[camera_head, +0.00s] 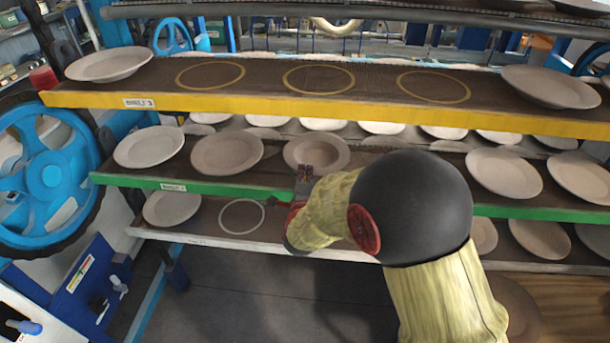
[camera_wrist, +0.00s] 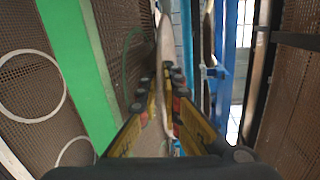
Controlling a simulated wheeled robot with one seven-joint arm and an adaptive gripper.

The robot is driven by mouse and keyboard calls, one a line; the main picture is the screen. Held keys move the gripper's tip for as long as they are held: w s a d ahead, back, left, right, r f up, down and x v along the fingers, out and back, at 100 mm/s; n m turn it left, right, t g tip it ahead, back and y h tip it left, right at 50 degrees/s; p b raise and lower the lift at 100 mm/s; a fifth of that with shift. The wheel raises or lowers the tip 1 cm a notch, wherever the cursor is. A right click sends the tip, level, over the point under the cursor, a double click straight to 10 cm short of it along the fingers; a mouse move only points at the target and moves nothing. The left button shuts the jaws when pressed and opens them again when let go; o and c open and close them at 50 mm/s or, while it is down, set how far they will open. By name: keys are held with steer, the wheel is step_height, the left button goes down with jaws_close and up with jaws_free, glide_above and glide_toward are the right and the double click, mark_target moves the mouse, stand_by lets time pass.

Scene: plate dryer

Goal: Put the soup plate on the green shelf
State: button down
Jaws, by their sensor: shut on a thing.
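The soup plate (camera_head: 316,151), pale with a deep round well, is over the green shelf (camera_head: 225,190), just behind its front edge. My gripper (camera_head: 305,174) is shut on the near rim of the plate. In the wrist view my gripper (camera_wrist: 163,85) has its fingers on both sides of the soup plate (camera_wrist: 165,42), seen edge-on. The green shelf edge (camera_wrist: 80,70) runs beside it, and a thin green ring on the shelf surface lies partly beside the plate. I cannot tell whether the plate touches the shelf.
A flat plate (camera_head: 227,153) stands close left of the held plate; another (camera_head: 503,173) stands farther right. The yellow shelf (camera_head: 300,105) runs above. The white-edged shelf (camera_head: 200,239) runs below. My arm hides the green shelf's middle right.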

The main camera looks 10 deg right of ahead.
steer(key=shift+f, duration=0.1)
stand_by(0.3)
steer(key=c, duration=2.1)
jaws_free()
steer(key=shift+o, duration=0.6)
steer(key=shift+s+a, duration=0.1)
steer(key=shift+s, duration=0.05)
steer(key=s+a+r+n+g+y, duration=0.25)
steer(key=s+r+n, duration=0.3)
steer(key=s, duration=0.35)
steer(key=s+a+r+n+g+y, duration=0.2)
steer(key=s+a+r+n+y, duration=0.15)
steer(key=s+n, duration=0.4)
steer(key=s+d+r+n+g+h, duration=0.1)
steer(key=s+d+n, duration=0.3)
steer(key=s, duration=0.7)
steer(key=s+d+r+n+g+h, duration=0.1)
steer(key=s+d+n+g, duration=0.3)
steer(key=s, duration=0.7)
steer(key=shift+d+r+n+p, duration=0.3)
steer(key=shift+d+n, duration=0.1)
steer(key=shift+d, duration=0.85)
